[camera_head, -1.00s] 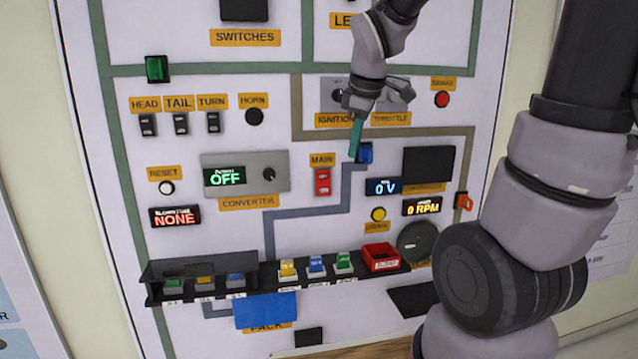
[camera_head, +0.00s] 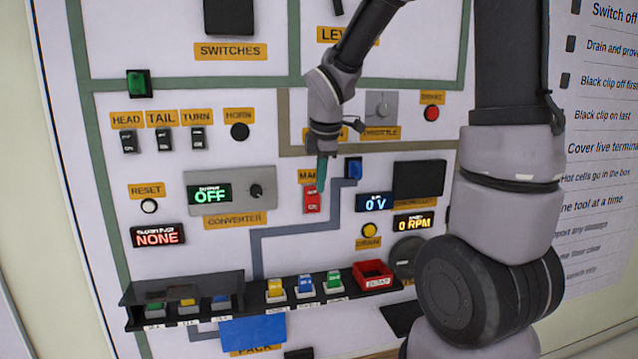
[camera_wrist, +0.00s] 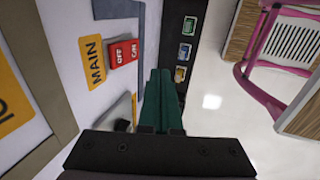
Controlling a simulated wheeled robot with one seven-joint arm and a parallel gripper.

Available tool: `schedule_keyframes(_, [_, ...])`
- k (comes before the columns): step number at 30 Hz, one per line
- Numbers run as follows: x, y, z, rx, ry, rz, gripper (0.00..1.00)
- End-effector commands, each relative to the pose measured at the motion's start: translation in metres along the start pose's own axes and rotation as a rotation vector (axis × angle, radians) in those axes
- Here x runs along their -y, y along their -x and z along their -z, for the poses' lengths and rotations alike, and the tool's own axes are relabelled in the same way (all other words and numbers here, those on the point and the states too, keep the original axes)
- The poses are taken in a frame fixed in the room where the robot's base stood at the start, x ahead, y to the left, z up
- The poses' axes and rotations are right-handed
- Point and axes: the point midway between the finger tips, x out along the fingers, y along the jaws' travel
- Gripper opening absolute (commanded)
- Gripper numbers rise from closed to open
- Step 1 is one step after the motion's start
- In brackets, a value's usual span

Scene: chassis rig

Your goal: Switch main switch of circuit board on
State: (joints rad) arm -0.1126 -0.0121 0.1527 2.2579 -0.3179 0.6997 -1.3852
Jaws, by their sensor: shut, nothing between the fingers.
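The red main switch (camera_head: 312,200) sits on the white board under the yellow MAIN label, which my gripper partly covers in the head view. In the wrist view the switch (camera_wrist: 123,53) shows OFF and ON markings beside the MAIN label (camera_wrist: 92,61). My gripper (camera_head: 321,174) has teal fingers, shut and empty, pointing down in front of the switch's upper right. In the wrist view the fingers (camera_wrist: 162,88) stand to the lower right of the switch, with a visible gap in the picture. Whether they touch it cannot be told.
A blue switch (camera_head: 354,168) and the 0 V display (camera_head: 375,203) are right of the main switch. The converter panel (camera_head: 230,195) reads OFF at left. A black shelf (camera_head: 262,300) with coloured blocks and a red bin (camera_head: 373,274) juts out below.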

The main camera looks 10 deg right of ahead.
Motion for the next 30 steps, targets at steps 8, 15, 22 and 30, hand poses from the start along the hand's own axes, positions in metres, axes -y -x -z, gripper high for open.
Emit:
schedule_keyframes(8, [0.001,-0.062,0.0,0.001,0.001,0.005,0.0])
schedule_keyframes(15, [-0.022,-0.087,0.0,0.0,-0.003,0.0,0.0])
schedule_keyframes(22, [-0.035,-0.093,0.0,0.0,-0.001,-0.001,0.0])
schedule_keyframes(30, [-0.036,-0.093,0.0,0.0,-0.001,0.0,0.0])
